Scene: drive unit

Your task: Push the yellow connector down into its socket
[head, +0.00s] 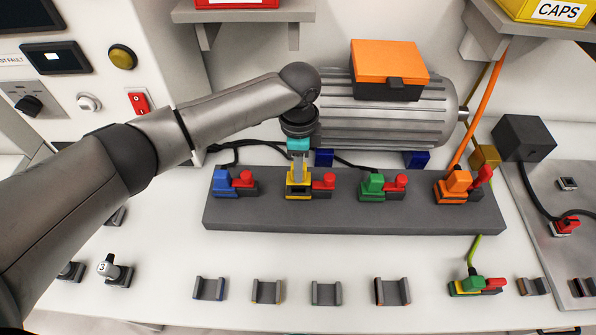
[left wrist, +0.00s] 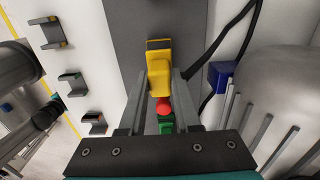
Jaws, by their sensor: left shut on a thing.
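The yellow connector (left wrist: 159,80) is between the fingers of my left gripper (left wrist: 163,72) in the left wrist view. In the head view my left gripper (head: 299,178) points down over the yellow-marked socket (head: 299,193), second from the left on the dark grey block (head: 350,218). It is shut on the connector, and its fingers cover most of it there. The connector is at the socket, but how deep it sits cannot be told. A red lever (head: 324,180) stands just right of this socket. My right gripper is not in view.
Blue (head: 222,181), green (head: 372,184) and orange (head: 457,182) connectors stand on the same block, each beside a red lever. A motor (head: 385,122) lies behind. Several empty holders, one of them dark (head: 326,293), line the front of the white bench.

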